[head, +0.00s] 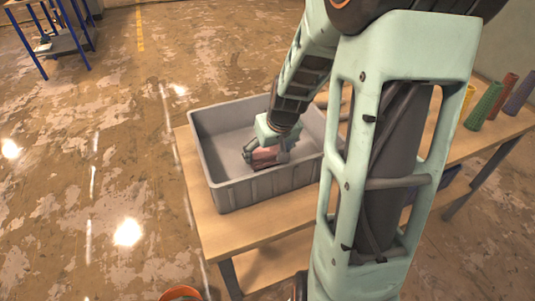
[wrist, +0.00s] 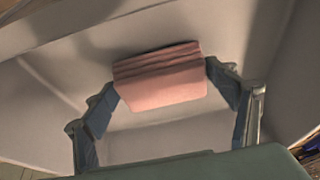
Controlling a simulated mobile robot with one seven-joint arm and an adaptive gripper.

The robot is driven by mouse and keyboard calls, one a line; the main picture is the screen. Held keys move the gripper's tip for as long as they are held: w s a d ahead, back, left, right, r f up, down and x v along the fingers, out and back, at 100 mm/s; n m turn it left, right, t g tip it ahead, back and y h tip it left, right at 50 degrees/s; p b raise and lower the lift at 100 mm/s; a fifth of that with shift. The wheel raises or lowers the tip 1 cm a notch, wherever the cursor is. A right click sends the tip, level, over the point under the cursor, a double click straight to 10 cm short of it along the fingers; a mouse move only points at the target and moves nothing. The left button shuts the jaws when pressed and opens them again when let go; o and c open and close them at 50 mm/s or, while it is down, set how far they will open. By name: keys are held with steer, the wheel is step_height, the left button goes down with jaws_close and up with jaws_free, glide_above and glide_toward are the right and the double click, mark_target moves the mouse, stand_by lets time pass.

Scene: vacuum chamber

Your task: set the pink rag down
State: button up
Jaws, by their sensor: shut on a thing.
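The pink rag (wrist: 160,78) is a folded, layered block held between the two fingers of my gripper (wrist: 160,92) in the wrist view. In the head view the rag (head: 265,154) shows below my gripper (head: 264,150), inside the outline of a grey bin (head: 265,187). My gripper is shut on the rag. The bin's pale inner walls and floor surround the rag in the wrist view. I cannot tell whether the rag touches the bin floor.
The bin stands on a wooden table (head: 260,231). Green (head: 484,106), red (head: 505,88) and purple (head: 520,93) objects stand at the table's right end. A blue-framed cart (head: 60,40) is at the far left. An orange object (head: 180,293) is on the floor in front.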

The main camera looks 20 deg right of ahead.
steer(key=shift+f, duration=0.5)
steer(key=shift+f, duration=0.2)
steer(key=o, duration=1.1)
steer(key=shift+r, duration=0.1)
steer(key=shift+s+r, duration=0.1)
steer(key=shift+r, duration=0.5)
steer(key=p+v, duration=0.1)
steer(key=v, duration=1)
steer(key=shift+p, duration=0.35)
steer(key=shift+s, duration=0.15)
